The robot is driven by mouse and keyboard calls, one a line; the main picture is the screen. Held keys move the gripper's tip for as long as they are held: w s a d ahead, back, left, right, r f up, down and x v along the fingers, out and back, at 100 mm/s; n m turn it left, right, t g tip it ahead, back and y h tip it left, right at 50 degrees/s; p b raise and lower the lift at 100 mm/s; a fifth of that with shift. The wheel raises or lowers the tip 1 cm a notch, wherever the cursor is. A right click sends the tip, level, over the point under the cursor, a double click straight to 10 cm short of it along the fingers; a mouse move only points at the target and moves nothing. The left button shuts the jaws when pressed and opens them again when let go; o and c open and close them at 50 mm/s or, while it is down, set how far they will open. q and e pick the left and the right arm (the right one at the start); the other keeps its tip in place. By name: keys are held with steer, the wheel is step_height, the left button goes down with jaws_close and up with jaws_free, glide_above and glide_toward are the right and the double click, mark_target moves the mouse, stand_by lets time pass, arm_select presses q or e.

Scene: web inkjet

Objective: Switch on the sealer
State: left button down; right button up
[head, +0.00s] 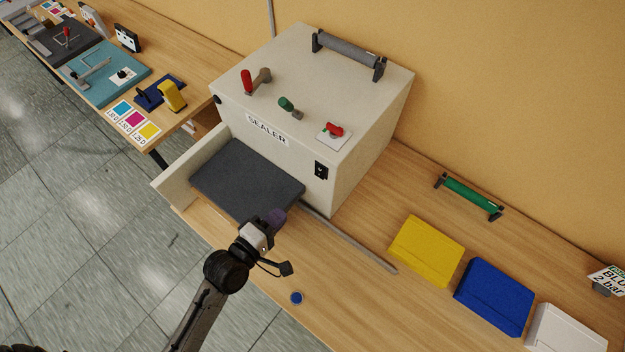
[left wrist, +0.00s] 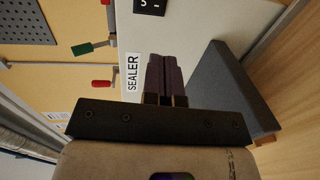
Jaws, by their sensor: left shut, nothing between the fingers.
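The sealer (head: 245,112) is a large cream box on the wooden bench, with a SEALER label (head: 267,130) on its front. A black rocker switch (head: 321,170) sits on the front face, right of the label; part of it shows at the top edge of the left wrist view (left wrist: 150,5). I cannot tell its position. My left gripper (head: 277,218) is shut and empty, in front of the sealer, below and left of the switch, apart from it. Its dark purple fingers (left wrist: 166,72) point toward the front face in the left wrist view. My right gripper is not in view.
A dark grey pad (head: 240,180) juts from the sealer's front. On top are a red lever (head: 247,82), a green handle (head: 287,103), a red knob (head: 334,129) and a grey roller (head: 348,48). Yellow (head: 427,250), blue (head: 494,296) and white (head: 563,330) blocks lie right.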

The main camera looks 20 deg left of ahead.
arm_select(q)
steer(key=p, duration=0.2)
glide_toward(319, 176)
steer(key=x, duration=0.6)
steer(key=shift+a, duration=0.1)
steer(key=shift+x, duration=0.8)
